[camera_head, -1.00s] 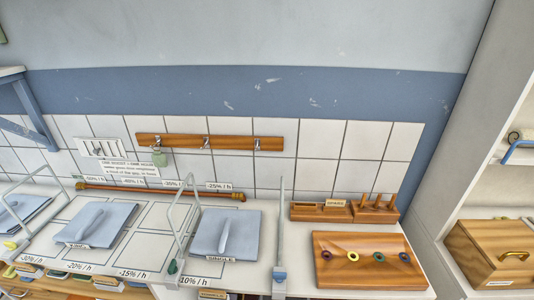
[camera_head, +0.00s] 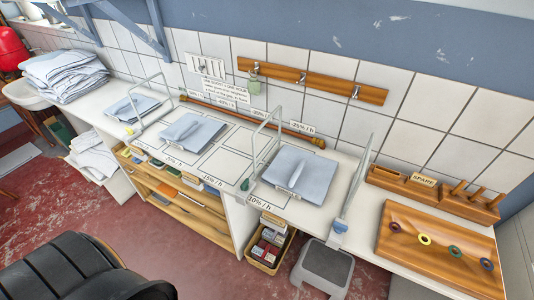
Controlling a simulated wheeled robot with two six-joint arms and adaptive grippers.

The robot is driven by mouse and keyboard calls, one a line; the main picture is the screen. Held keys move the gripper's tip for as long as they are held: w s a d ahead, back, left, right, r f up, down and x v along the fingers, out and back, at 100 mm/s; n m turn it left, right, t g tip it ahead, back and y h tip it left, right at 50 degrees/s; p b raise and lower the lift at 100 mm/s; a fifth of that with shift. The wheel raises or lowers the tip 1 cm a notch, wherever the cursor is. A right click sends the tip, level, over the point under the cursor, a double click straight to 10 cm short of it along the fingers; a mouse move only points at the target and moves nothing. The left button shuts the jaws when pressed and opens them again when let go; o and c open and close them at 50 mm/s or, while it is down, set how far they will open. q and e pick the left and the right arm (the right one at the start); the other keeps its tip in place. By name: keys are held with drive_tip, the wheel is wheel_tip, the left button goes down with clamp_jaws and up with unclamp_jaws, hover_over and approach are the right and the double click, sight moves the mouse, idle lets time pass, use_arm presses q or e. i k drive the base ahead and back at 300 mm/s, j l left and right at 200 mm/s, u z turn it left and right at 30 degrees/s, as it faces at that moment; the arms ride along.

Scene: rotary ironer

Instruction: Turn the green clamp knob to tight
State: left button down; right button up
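A small dark green knob (camera_head: 245,184) sits at the front foot of a wire frame (camera_head: 264,147) on the white worktop. I take it to be the clamp knob; it is too small to tell how far it is turned. A yellow knob (camera_head: 130,131) sits at the foot of another wire frame further left. Folded blue-grey cloths (camera_head: 190,131) lie on the worktop, with one (camera_head: 300,174) just right of the green knob. Neither of my grippers is in view.
A wooden board with coloured rings (camera_head: 437,242) and a wooden rack (camera_head: 403,184) stand at the right. Stacked linen (camera_head: 62,73) is at far left. Red floor lies in front.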

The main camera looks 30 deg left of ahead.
sight(245, 186)
drive_tip(key=k+j+u, duration=0.1)
drive_tip(key=u, duration=0.85)
